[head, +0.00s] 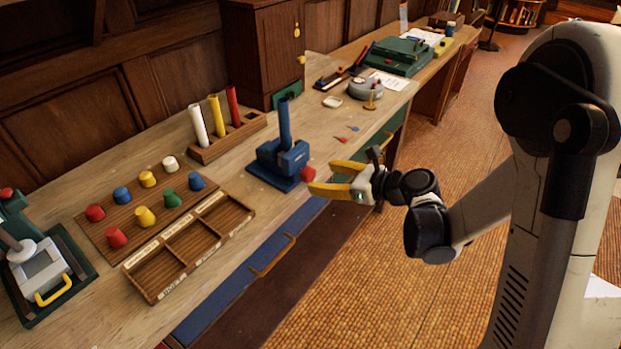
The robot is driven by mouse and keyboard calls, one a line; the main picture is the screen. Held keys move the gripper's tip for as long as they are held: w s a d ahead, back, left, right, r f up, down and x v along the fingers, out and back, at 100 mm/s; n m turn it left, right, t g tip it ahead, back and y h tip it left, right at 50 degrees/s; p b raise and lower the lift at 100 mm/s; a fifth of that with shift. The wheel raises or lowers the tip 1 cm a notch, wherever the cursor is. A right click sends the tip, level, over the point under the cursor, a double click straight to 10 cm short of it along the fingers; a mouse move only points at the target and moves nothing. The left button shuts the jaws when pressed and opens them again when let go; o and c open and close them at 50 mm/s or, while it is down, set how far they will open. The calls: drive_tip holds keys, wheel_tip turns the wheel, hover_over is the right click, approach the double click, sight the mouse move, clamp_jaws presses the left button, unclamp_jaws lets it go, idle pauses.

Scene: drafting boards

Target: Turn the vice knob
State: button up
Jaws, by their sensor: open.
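A blue vice (284,160) stands on the wooden workbench near its front edge, on a flat blue base. A blue rod stands upright in it. Its red knob (308,174) sticks out on the right side, toward my gripper. My gripper (312,180) has yellow fingers and comes in from the right, level with the bench edge. Its fingers are open and point left at the red knob. The fingertips are very close to the knob, one above and one below it in the picture; I cannot tell whether they touch it.
A board of coloured pegs (125,208) and a compartment tray (152,284) lie left of the vice. A rack (228,142) holds white, yellow and red rods behind it. A blue drawer (250,268) with a yellow handle is below. Open floor lies right.

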sight(312, 175)
drive_tip(key=b+x, duration=0.1)
drive_tip(key=x, duration=0.4)
drive_tip(key=shift+w+a, duration=0.2)
drive_tip(key=shift+a, duration=0.1)
drive_tip(key=c, duration=1.2)
